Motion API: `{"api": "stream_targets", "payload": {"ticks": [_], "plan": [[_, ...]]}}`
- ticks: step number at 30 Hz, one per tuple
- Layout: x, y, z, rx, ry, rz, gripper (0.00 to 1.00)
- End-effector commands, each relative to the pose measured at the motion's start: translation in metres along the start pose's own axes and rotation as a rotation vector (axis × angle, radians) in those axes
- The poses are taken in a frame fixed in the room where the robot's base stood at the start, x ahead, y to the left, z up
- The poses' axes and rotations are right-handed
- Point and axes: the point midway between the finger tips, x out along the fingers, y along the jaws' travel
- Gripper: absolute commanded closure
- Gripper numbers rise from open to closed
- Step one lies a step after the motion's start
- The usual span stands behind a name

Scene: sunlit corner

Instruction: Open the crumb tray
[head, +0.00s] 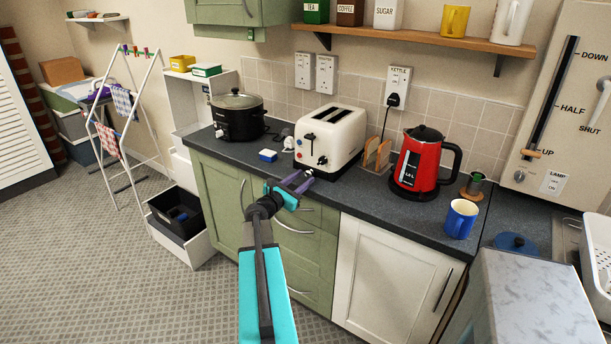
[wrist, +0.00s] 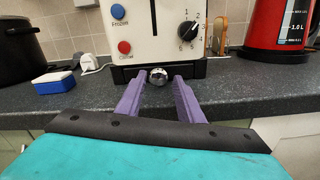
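The cream toaster (head: 330,141) stands on the dark counter, with its front towards me. In the wrist view, a dark strip (wrist: 122,73) runs along the toaster's base, and a round shiny knob (wrist: 158,76) sticks out at its middle; this looks like the crumb tray front, flush with the toaster. My gripper (head: 299,181) is at the counter's front edge, just before the toaster. In the wrist view, its purple fingers (wrist: 158,80) are apart, one on each side of the knob, with a gap to it. I cannot tell how far the tips reach past it.
A blue and white block (head: 267,155) and a black slow cooker (head: 238,115) are left of the toaster. A toast rack (head: 377,156), red kettle (head: 419,160) and blue mug (head: 460,219) are to its right. The counter directly before the toaster is clear.

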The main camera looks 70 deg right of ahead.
Motion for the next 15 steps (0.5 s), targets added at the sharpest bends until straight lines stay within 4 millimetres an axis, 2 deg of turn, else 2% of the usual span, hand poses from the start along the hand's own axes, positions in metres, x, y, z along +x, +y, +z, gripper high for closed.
{"api": "stream_targets", "payload": {"ticks": [6,15], "plan": [[0.014,0.000,0.000,0.000,0.000,0.000,0.66],[0.015,-0.001,0.000,0.000,0.000,0.000,0.66]]}}
